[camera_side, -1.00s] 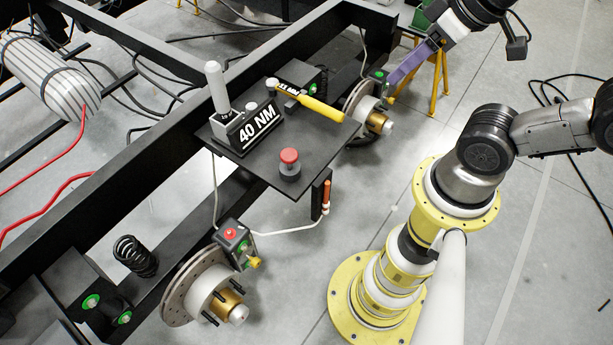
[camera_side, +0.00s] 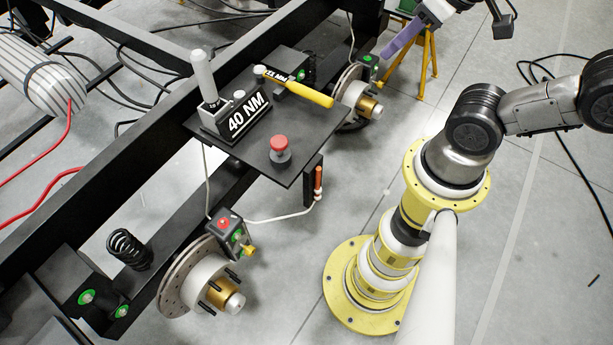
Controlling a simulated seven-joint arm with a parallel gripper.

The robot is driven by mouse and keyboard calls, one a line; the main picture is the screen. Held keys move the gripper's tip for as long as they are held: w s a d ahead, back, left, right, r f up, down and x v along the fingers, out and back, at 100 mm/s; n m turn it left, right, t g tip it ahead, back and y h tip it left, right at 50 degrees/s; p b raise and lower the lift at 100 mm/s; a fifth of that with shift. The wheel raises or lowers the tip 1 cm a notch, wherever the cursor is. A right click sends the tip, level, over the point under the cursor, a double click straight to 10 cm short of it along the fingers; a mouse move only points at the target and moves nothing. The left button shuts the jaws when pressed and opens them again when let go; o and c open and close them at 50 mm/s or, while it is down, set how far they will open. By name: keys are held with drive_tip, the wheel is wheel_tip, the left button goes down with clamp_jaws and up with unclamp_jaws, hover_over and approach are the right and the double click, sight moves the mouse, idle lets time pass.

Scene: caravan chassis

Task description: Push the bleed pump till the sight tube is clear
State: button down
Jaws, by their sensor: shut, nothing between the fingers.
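The red-capped plunger (camera_side: 280,148), which looks like the bleed pump, stands upright on the black shelf plate. The sight tube (camera_side: 318,182) hangs upright on a black bracket below the plate's right corner and shows orange-red, with a white hose from its lower end. My gripper (camera_side: 386,52) is at the top of the view, with long purple fingers closed together and nothing visible between them. It is up and right of the plunger, apart from it, near the far brake hub. The plunger's cap is uncovered.
The black plate (camera_side: 320,145) also carries a 40 NM block (camera_side: 245,118), a white-handled lever (camera_side: 203,75) and a yellow-handled tool (camera_side: 305,92). The near brake disc (camera_side: 190,275) and far hub (camera_side: 355,95) flank it.

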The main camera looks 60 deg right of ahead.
idle(0.9)
drive_tip(key=w+r+n+t, duration=0.3)
drive_tip(key=w, duration=0.4)
drive_tip(key=n+y, duration=0.2)
drive_tip(key=n, duration=0.6)
hover_over(284, 141)
wheel_tip(284, 141, down, 20)
drive_tip(key=shift+s, duration=0.1)
drive_tip(key=shift+f, duration=4.35)
